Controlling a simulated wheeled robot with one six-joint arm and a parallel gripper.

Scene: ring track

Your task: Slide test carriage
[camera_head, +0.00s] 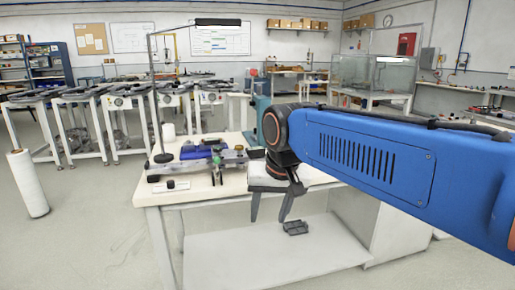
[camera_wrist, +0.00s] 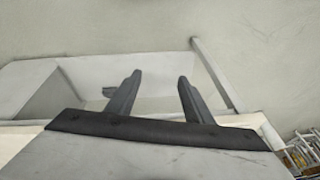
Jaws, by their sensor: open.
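A small test rig (camera_head: 182,168) with a rail stands on the left part of the white workbench (camera_head: 172,193). It carries a blue block (camera_head: 196,152) and a greenish-grey block (camera_head: 233,156) that may be the carriage; I cannot tell which part slides. My gripper (camera_head: 269,219) hangs fingers down at the bench's front edge, to the right of the rig and apart from it. In the wrist view my gripper (camera_wrist: 160,77) shows two dark fingers spread apart with nothing between them. The rig does not show in the wrist view.
A dark pedal-like object (camera_head: 295,228) lies on the bench's lower shelf (camera_head: 265,255). A lamp stand (camera_head: 157,100) rises behind the rig. A white roll (camera_head: 28,185) stands on the floor at left. Several similar benches (camera_head: 75,100) line the back.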

